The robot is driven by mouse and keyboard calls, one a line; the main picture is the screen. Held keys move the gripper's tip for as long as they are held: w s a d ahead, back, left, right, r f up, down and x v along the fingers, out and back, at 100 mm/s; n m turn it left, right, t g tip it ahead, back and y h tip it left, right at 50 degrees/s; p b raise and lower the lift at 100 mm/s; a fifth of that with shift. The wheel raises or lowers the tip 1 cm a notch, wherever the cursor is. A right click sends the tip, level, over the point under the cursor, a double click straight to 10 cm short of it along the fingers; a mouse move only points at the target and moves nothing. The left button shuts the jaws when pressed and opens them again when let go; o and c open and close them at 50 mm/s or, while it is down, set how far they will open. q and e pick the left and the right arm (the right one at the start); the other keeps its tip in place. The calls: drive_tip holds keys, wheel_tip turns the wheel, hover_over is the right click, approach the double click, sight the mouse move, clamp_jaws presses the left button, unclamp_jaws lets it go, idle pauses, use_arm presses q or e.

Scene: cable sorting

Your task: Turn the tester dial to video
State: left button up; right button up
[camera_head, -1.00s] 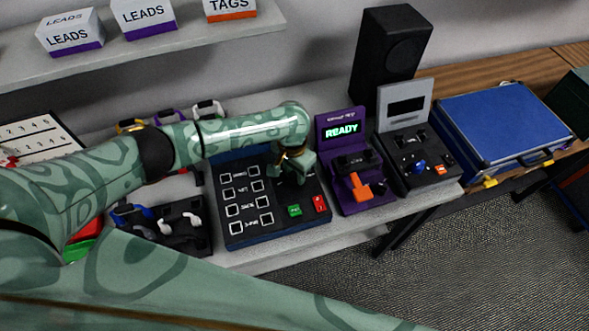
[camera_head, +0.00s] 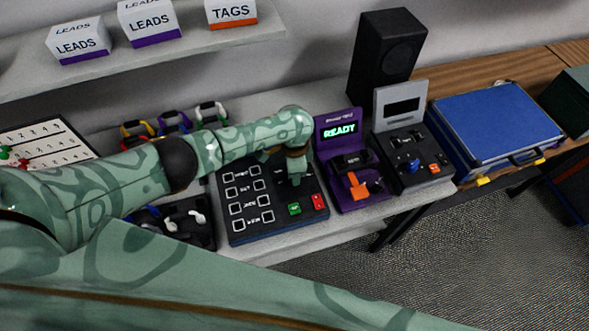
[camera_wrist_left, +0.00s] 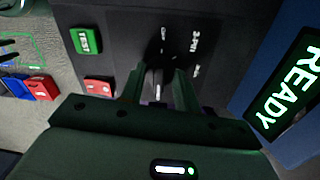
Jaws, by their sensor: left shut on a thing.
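The tester (camera_head: 238,222) is a dark box with rows of white-framed square sockets, a green TEST button (camera_head: 294,208) and a red button (camera_head: 318,201). Its dial (camera_wrist_left: 158,80) shows in the left wrist view as a dark knob with a white line, with small labels around it too blurred to read fully. My left gripper (camera_head: 295,178) comes down on the tester's upper right part. In the left wrist view its two fingers (camera_wrist_left: 158,88) are shut on the dial, one on each side. The dial is mostly hidden in the head view. My right gripper is not in view.
A purple device (camera_head: 343,150) with a lit READY screen and orange lever stands just right of the tester. A grey-black device (camera_head: 410,150), a black speaker (camera_head: 385,55) and a blue case (camera_head: 500,122) are farther right. Several coloured cable loops (camera_head: 172,122) lie behind my arm.

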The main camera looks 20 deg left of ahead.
use_arm(q)
drive_tip(key=shift+m, duration=0.3)
drive_tip(key=o, duration=1)
drive_tip(key=shift+c, duration=0.2)
drive_tip(key=shift+r, duration=0.1)
wheel_tip(320, 180, up, 16)
drive_tip(key=w+p, duration=0.1)
drive_tip(key=p, duration=0.5)
drive_tip(key=shift+a, duration=0.15)
